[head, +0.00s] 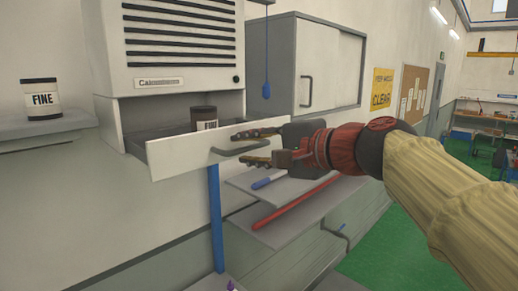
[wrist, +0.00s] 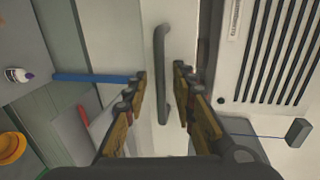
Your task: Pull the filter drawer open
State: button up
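The filter drawer (head: 176,157) has a white front and stands partly out below the vented Calannabana-type unit (head: 180,45). The drawer's grey bar handle (head: 226,151) also shows in the wrist view (wrist: 161,50), lying between my fingers. My gripper (head: 240,149) is open, with one finger above the handle and one below. In the wrist view my gripper (wrist: 160,72) shows a gap on both sides of the handle, so it is not clamped. The drawer's inside is mostly hidden by its front.
A grey cabinet (head: 330,65) stands behind. Lower shelves hold a red bar (head: 293,202) and a blue marker (head: 268,179).

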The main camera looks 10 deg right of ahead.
jog(key=v, duration=1.2)
jog(key=s+d+f+n+g+h+b, duration=0.1)
jog(key=d+f+g+h, duration=0.15)
jog(key=f, duration=0.75)
jog(key=d+f+n+g+h+b, duration=0.1)
jog(key=d+f+h, duration=0.25)
jog(key=f, duration=0.65)
jog(key=s+f+n+g+h+b, duration=0.1)
jog(key=s+f+n+b, duration=0.2)
jog(key=f, duration=0.8)
jog(key=s+a+f+n+g+h+b, duration=0.1)
jog(key=s+f+n+b, duration=0.2)
jog(key=f, duration=0.9)
jog(key=s+a+f+n+g+b, duration=0.1)
jog(key=s+f+n+g+b, duration=0.1)
jog(key=s+f+b, duration=0.4)
notch_tip(320, 180, down, 5)
jog(key=shift+s+f+n+h+b, duration=0.2)
jog(key=shift+s+n+h+b, duration=0.2)
jog(key=shift+s+n, duration=0.25)
jog(key=shift+a, duration=0.15)
